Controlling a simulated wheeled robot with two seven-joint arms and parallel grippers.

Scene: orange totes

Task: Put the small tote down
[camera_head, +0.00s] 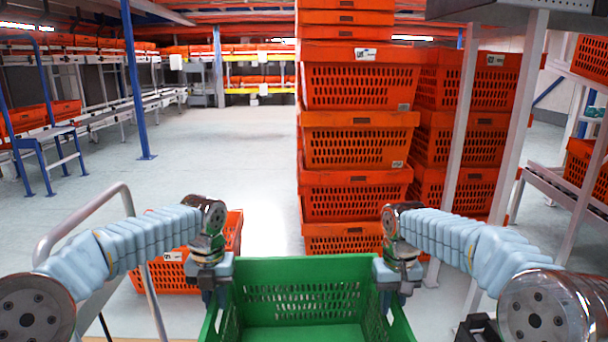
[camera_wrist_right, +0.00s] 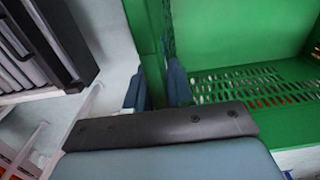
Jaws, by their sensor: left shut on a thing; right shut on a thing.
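A green tote (camera_head: 304,290) with slotted walls is at the bottom centre of the head view, and it looks empty. My left gripper (camera_head: 212,286) is shut on its left rim. My right gripper (camera_head: 396,286) is shut on its right rim. In the right wrist view the fingers of my right gripper (camera_wrist_right: 158,90) pinch the wall of the green tote (camera_wrist_right: 228,40). The bottom of the tote is cut off in the head view, and I cannot tell what is under it.
Tall stacks of orange totes (camera_head: 358,150) stand just beyond the green tote, to the right. One orange tote (camera_head: 236,232) is low behind my left gripper. A grey rail (camera_head: 128,205) is at left and a metal post (camera_head: 460,140) at right. Open floor (camera_head: 220,130) lies at centre left.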

